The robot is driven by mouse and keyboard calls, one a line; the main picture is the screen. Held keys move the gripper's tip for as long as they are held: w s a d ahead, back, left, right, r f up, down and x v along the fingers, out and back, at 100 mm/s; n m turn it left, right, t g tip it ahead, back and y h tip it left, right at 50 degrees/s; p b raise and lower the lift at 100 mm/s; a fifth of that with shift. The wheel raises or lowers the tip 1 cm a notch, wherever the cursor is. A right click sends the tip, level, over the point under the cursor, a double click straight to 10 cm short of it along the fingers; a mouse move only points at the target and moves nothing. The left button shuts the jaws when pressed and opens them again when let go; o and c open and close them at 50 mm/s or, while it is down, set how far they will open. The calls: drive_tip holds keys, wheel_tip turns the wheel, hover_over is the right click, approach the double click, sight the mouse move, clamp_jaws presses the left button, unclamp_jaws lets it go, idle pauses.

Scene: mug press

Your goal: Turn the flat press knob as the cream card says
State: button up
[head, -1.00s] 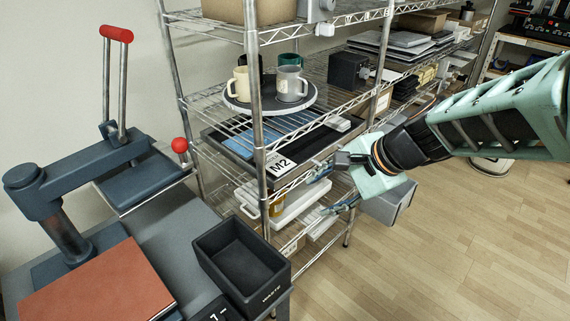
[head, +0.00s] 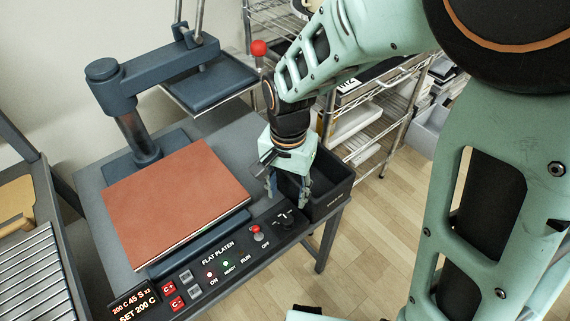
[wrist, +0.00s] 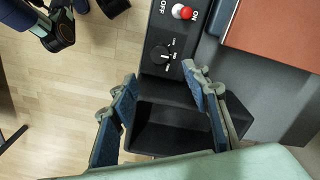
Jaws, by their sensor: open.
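The flat press control panel (head: 232,258) is labelled FLAT PLATEN. Its round black knob (head: 286,220) sits at the panel's right end, partly hidden by a finger in the head view. The knob also shows in the wrist view (wrist: 161,54) with a pale pointer mark and small markings too small to read. My gripper (head: 287,200) is open and empty, pointing down behind the knob. In the wrist view its fingertips (wrist: 158,76) are spread, with the knob ahead of them, apart from both. I cannot make out a cream card.
A black bin (head: 332,190) stands right of the knob, under my gripper. A red switch (head: 256,230) is just left of the knob. The brown platen (head: 175,200) lies behind the panel. A wire shelf (head: 385,125) stands behind right. Open floor lies right.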

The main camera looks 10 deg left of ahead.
sight(287, 218)
wheel_tip(287, 218, down, 11)
drive_tip(key=shift+r+b, duration=0.1)
drive_tip(key=shift+b, duration=0.75)
drive_tip(key=shift+c, duration=0.2)
drive_tip(key=c, duration=1.1)
drive_tip(key=shift+n, duration=0.5)
drive_tip(key=n, duration=0.3)
drive_tip(key=shift+n, duration=0.4)
drive_tip(key=n, duration=0.5)
